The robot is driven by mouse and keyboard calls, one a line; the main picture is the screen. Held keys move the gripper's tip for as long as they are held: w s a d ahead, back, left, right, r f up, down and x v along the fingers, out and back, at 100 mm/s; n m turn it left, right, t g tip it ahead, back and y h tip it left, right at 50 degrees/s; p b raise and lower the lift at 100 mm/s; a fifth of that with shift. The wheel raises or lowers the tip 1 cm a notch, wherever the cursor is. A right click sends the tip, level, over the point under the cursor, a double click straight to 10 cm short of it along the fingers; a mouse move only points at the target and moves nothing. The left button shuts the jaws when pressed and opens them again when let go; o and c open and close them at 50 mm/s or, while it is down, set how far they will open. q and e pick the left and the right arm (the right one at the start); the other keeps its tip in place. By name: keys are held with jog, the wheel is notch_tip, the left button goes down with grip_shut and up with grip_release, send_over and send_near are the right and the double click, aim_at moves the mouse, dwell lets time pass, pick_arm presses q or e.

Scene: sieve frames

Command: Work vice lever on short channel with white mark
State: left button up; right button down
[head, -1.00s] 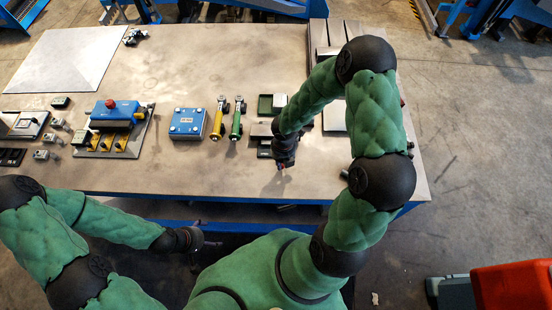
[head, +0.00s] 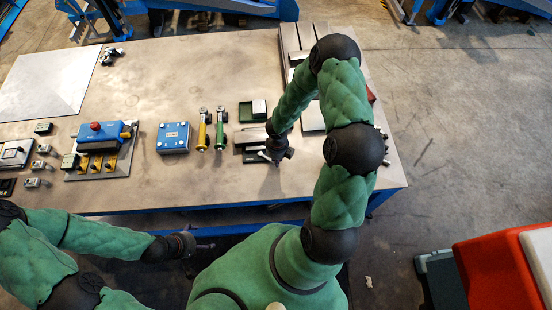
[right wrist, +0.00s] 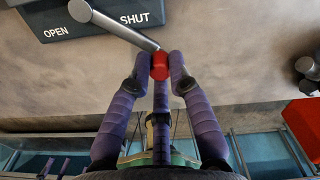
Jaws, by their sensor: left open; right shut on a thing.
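In the right wrist view, my right gripper (right wrist: 160,68) is shut on the red knob (right wrist: 160,72) at the end of a grey lever (right wrist: 122,27). The lever slants from a pivot at the top left to the knob, on the SHUT side of a dark plate (right wrist: 100,22) marked OPEN and SHUT. In the head view, my right gripper (head: 277,158) is at the front of the dark vice parts (head: 253,138), partly hiding them. My left gripper (head: 203,246) is open and empty in front of the table. I cannot make out a channel with a white mark.
Left of the vice on the table (head: 150,195) lie a green-handled tool (head: 220,130), a yellow-handled tool (head: 203,132) and a blue box (head: 173,137). A green tray (head: 246,110) lies behind the vice. The table's front strip is clear.

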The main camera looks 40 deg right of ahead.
dwell(0.3)
jog(key=c, duration=1.1)
grip_release()
jog(key=shift+d, duration=0.1)
jog(key=shift+c, duration=0.2)
notch_tip(320, 180, up, 12)
